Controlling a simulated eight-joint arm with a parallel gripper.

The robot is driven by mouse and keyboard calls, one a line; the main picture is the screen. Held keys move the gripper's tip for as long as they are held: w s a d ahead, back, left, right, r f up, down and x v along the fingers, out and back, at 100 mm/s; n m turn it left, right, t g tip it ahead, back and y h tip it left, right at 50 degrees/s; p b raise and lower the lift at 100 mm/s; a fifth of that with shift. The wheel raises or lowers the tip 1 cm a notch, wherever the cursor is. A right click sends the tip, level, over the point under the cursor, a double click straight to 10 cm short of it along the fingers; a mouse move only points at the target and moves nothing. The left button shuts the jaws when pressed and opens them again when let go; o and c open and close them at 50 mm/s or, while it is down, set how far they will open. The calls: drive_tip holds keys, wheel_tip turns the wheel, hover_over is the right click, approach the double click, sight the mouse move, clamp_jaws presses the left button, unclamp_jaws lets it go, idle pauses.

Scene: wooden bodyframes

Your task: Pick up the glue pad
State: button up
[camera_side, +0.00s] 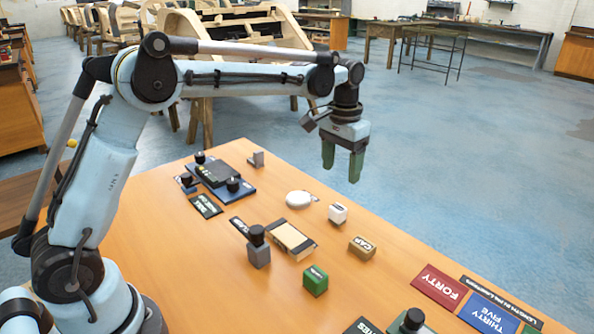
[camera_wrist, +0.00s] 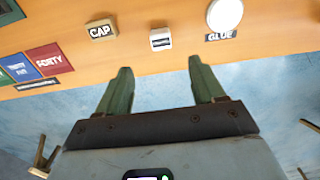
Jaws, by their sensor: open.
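The glue pad (camera_side: 298,199) is a white round disc lying on the wooden table in the side view. In the wrist view the pad (camera_wrist: 224,14) is cut by the top edge, beside a dark label reading GLUE (camera_wrist: 220,36). My gripper (camera_side: 342,163) has two green fingers pointing down, apart and empty, held well above the table. In the wrist view my gripper (camera_wrist: 160,66) has its fingers spread with nothing between them. The pad lies beyond the right fingertip there, apart from it.
A small white block (camera_side: 338,213) and a tan CAP block (camera_side: 362,248) stand near the pad. A green block (camera_side: 315,281), a black-topped stamp (camera_side: 258,248) and a tan box (camera_side: 292,240) stand nearer the front. Coloured number cards (camera_side: 440,287) lie at right. Bare table separates them.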

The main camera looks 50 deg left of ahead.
sight(339, 207)
drive_tip(key=f, duration=1.2)
drive_tip(key=shift+w+f, duration=0.35)
drive_tip(key=shift+w, duration=0.05)
drive_tip(key=shift+c, duration=0.5)
drive_tip(key=c, duration=0.9)
drive_tip(key=shift+c, duration=0.2)
drive_tip(key=shift+r, duration=0.1)
